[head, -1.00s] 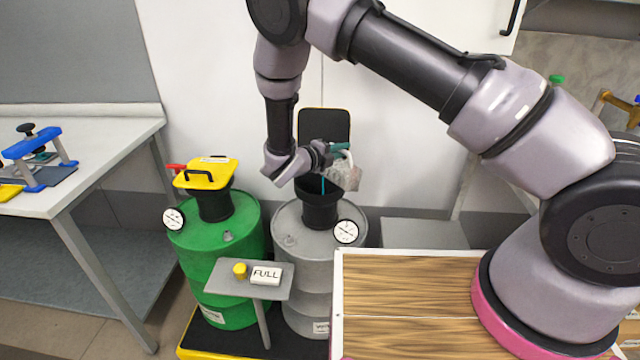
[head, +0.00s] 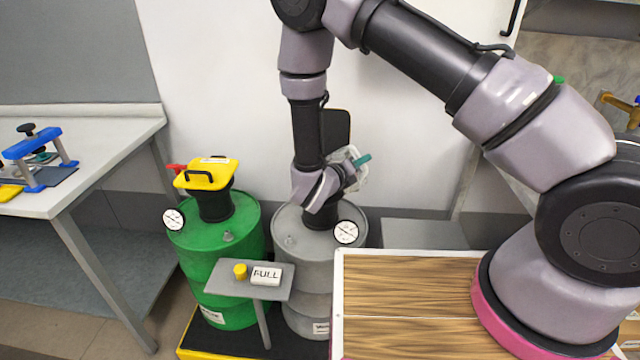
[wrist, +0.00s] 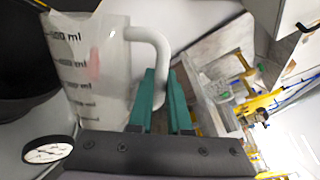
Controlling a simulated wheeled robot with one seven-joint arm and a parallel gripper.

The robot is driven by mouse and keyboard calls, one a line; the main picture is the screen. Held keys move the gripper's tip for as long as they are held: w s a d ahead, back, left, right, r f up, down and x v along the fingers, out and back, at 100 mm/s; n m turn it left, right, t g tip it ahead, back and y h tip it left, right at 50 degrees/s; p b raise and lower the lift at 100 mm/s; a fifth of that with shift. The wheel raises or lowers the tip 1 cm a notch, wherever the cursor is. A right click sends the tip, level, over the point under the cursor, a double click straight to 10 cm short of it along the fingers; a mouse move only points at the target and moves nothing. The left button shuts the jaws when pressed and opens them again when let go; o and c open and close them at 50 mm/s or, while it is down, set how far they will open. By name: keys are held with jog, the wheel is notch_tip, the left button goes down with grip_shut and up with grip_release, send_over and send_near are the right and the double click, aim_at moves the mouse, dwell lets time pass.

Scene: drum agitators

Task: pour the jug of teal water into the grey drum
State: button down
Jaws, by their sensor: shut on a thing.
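The jug (head: 360,180) is clear with ml marks and a white handle; it also shows in the wrist view (wrist: 95,70). My gripper (head: 358,161) is shut on its handle, teal fingers (wrist: 162,88) on both sides. The jug is above and beside the black neck (head: 322,216) of the grey drum (head: 305,265), partly hidden by my wrist. It looks roughly upright. I see no teal water in it and no stream. The drum's black lid (head: 338,130) stands raised behind.
A green drum (head: 225,250) with a yellow lid (head: 207,172) stands to the left. Dial gauges sit by both drums. A small stand (head: 225,279) in front holds a yellow knob and a FULL sign (head: 266,274). A wooden-topped surface (head: 410,300) is at right.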

jog(key=shift+s+d+f+m+t, duration=0.15)
jog(key=shift+s+d+f+m, duration=0.15)
jog(key=shift+m, duration=0.25)
jog(key=shift+s+d+f+m+t, duration=0.15)
jog(key=shift+s+d+m, duration=0.15)
jog(key=shift+m, duration=0.25)
jog(key=s+d+f+m+t+b, duration=0.1)
jog(key=s+d+f+m, duration=0.2)
jog(key=m, duration=0.3)
jog(key=shift+d+f+m, duration=0.3)
jog(key=shift+f, duration=0.3)
